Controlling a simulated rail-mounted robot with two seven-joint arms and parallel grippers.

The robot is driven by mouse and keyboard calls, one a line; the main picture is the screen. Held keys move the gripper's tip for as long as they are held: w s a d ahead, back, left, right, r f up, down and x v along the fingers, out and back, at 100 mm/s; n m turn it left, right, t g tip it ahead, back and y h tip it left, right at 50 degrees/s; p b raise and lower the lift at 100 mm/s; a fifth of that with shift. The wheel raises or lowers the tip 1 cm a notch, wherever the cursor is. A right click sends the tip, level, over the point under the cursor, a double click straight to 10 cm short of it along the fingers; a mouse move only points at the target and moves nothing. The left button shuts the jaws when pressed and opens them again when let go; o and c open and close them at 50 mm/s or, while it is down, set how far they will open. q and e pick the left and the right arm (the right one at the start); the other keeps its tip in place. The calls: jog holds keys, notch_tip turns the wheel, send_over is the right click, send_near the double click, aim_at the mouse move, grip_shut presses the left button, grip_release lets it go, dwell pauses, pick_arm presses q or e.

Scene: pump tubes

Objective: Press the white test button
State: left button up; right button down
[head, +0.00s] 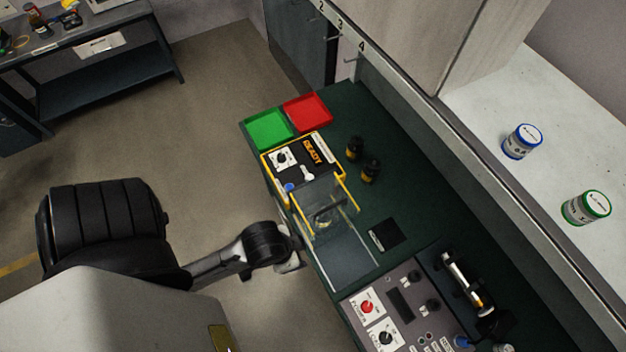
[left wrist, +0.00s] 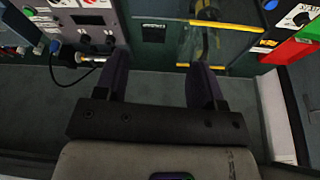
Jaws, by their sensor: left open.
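No white test button can be picked out for certain. A yellow-framed test box (head: 322,137) has a lit READY display (head: 313,152), a black knob on a white plate (head: 282,158), a small white part (head: 307,172) and a blue button (head: 289,187). A clear-covered bay adjoins it. The lower control panel (head: 408,280) carries small buttons too small to read. My left gripper is at the bench's near edge, beside the clear cover; its fingers are hard to make out in the head view. In the left wrist view my left gripper (left wrist: 161,65) is open and empty. My right gripper is out of view.
Green (head: 269,129) and red (head: 306,111) trays sit beyond the test box. Two dark bottles (head: 362,160) and a black square pad (head: 384,235) are on the bench.

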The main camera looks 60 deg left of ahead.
pick_arm(q)
jog(key=shift+a, duration=0.85)
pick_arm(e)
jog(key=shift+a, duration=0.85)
